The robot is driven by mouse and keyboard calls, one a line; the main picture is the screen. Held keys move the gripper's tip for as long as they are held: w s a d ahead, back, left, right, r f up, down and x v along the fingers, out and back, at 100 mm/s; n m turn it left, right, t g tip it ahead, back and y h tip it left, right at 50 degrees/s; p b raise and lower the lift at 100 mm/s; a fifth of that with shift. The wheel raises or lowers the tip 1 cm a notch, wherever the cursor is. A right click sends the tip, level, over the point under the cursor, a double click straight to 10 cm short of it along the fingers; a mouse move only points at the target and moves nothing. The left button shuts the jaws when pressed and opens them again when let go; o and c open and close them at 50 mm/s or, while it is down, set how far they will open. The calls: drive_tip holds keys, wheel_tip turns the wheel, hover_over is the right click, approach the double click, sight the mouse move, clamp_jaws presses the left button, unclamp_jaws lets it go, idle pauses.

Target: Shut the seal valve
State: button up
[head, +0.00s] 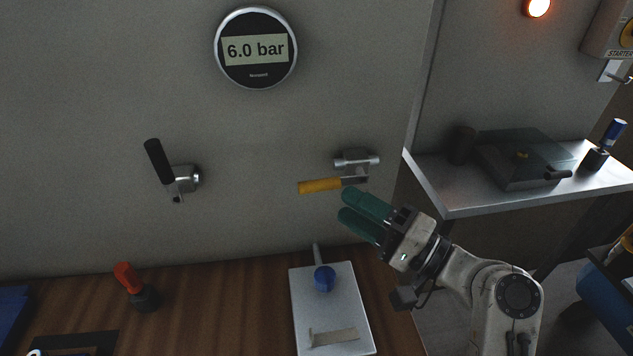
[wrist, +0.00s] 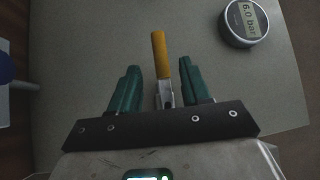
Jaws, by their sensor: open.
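A valve with a yellow handle (head: 320,186) is on the grey wall, its handle lying nearly level and pointing left from a metal body (head: 357,161). A second valve has a black handle (head: 158,160) that points up and slightly left. No label showing tells which is the seal valve. My gripper (head: 347,203), with green fingers, is open just below and right of the yellow handle. In the wrist view the yellow handle (wrist: 159,55) shows in the gap between the fingers (wrist: 159,68), reaching beyond their tips. I cannot tell whether they touch it.
A round gauge (head: 256,48) on the wall reads 6.0 bar. The wooden bench below holds a grey plate with a blue knob (head: 325,278) and a red-handled tool (head: 128,279). A metal shelf (head: 450,203) juts out at right, with a dark box (head: 520,160) on it.

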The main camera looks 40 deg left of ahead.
sight(316, 191)
drive_tip(key=a, duration=0.2)
drive_tip(key=a+p, duration=0.1)
drive_tip(key=a, duration=0.2)
drive_tip(key=a+r, duration=0.1)
drive_tip(key=a, duration=0.1)
drive_tip(key=shift+s+a, duration=0.35)
drive_tip(key=shift+a, duration=0.05)
drive_tip(key=shift+c, duration=0.5)
clamp_jaws()
